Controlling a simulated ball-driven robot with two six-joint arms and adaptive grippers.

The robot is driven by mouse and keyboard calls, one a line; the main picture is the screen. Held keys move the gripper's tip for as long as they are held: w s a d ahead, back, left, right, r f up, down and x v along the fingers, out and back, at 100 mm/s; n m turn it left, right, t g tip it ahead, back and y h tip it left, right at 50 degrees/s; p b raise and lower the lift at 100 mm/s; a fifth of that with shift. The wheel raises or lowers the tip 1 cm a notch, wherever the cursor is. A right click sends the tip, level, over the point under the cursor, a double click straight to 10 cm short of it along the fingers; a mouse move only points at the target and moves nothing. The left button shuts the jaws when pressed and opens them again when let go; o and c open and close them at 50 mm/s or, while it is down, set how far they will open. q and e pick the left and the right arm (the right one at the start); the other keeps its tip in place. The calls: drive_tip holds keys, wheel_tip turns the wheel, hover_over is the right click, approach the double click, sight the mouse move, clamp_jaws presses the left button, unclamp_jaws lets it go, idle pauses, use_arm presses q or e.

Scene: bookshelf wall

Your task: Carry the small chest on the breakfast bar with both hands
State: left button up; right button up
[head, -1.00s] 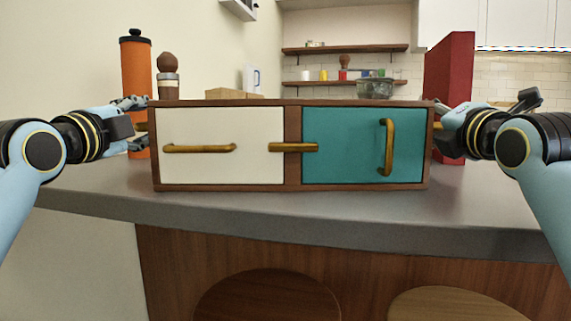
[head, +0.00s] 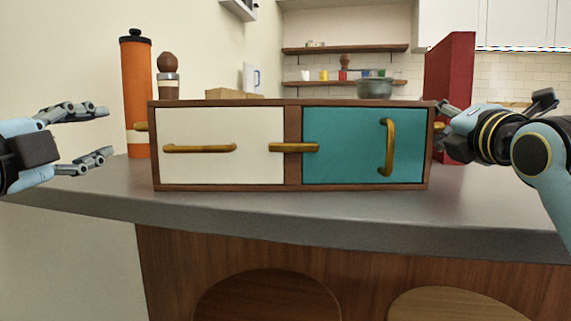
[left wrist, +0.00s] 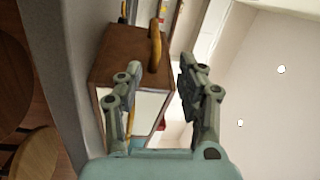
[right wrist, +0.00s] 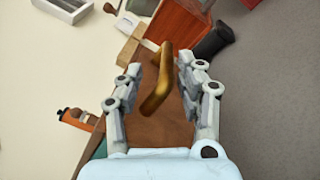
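The small chest (head: 292,146) stands on the grey breakfast bar (head: 300,212), with a white drawer front on the left and a teal door on the right. A brass handle (head: 141,127) sticks out of its left side. My left gripper (head: 106,132) is open and empty, apart from the chest to its left; in the left wrist view that handle (left wrist: 155,50) is beyond the fingertips. My right gripper (head: 443,117) is at the chest's right side. In the right wrist view its spread fingers stand either side of the right brass handle (right wrist: 158,80), with visible gaps.
An orange bottle (head: 136,90) and a pepper mill (head: 167,80) stand behind the chest's left end. A red upright panel (head: 452,90) is behind its right end. A bowl (head: 375,88) shows over its top edge. Stools (head: 267,295) stand in front.

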drive_tip(key=s, duration=0.9)
drive_tip(key=shift+s+f, duration=0.35)
drive_tip(key=shift+s, duration=0.1)
